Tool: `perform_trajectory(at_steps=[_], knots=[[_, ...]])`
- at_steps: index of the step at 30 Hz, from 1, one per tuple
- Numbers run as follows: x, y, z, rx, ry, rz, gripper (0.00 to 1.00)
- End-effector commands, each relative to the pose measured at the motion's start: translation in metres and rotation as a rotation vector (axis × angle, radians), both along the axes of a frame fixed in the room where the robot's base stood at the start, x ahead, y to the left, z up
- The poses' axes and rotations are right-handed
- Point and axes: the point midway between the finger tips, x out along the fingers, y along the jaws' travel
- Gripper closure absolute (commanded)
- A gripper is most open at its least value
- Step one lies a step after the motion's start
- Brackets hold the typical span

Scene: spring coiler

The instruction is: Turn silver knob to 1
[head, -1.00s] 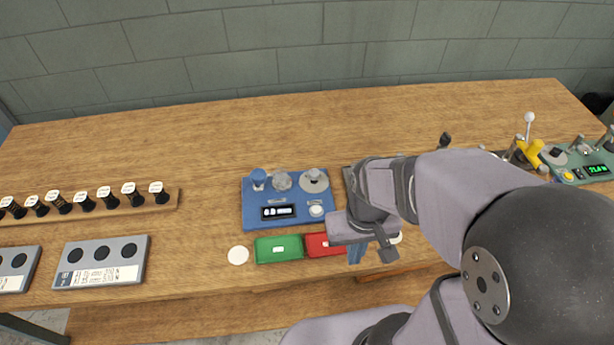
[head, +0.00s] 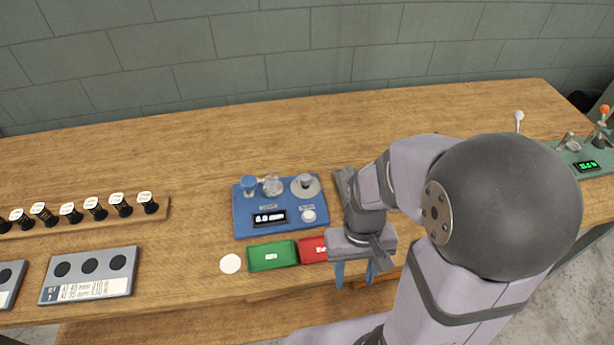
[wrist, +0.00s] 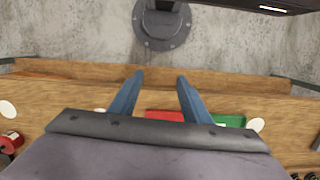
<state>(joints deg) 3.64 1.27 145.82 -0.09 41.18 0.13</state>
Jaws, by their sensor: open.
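A blue control panel (head: 240,222) lies on the bench left of my gripper in the head view. Along its back edge are a blue knob (head: 249,187), a silver knob (head: 272,186) and a grey round dial with a raised knob (head: 306,187). The panel also has a small dark display (head: 270,218) and a white button (head: 308,215). The knob's setting is too small to read. My gripper (head: 355,275) is open and empty, pointing down near the bench's front edge, right of the panel and apart from it. Its two blue fingers show spread in the wrist view (wrist: 160,80).
Green (head: 272,256) and red (head: 314,249) blocks lie in front of the panel, beside a white disc (head: 231,263). A rack of black plugs (head: 95,209) and a grey block with holes (head: 90,275) stand left. A green machine (head: 590,165) is far right. The bench behind the panel is clear.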

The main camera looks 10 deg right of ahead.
Motion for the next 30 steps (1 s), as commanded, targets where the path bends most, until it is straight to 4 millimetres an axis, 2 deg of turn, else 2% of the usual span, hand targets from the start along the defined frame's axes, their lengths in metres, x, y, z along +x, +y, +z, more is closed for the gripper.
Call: perform_trajectory(at_steps=[1, 2, 5, 6, 9, 12, 14, 17, 18, 21, 24, 30], knots=[[0.006, -0.004, -0.015, 0.002, 0.025, -0.017, 0.57], [0.014, -0.006, -0.021, 0.004, 0.031, -0.029, 0.57], [0.054, -0.011, -0.038, 0.022, 0.021, -0.087, 0.57], [0.074, -0.012, -0.042, 0.034, 0.008, -0.116, 0.57], [0.120, -0.014, -0.049, 0.070, -0.032, -0.146, 0.57], [0.165, -0.014, -0.048, 0.114, -0.087, -0.105, 0.57], [0.193, -0.012, -0.043, 0.142, -0.131, -0.056, 0.57], [0.242, -0.007, -0.024, 0.190, -0.227, 0.079, 0.57], [0.261, -0.004, -0.012, 0.206, -0.276, 0.149, 0.57], [0.297, 0.003, 0.021, 0.232, -0.388, 0.340, 0.57], [0.313, 0.011, 0.039, 0.247, -0.455, 0.533, 0.57], [0.309, 0.020, 0.042, 0.263, -0.490, 0.841, 0.57]])
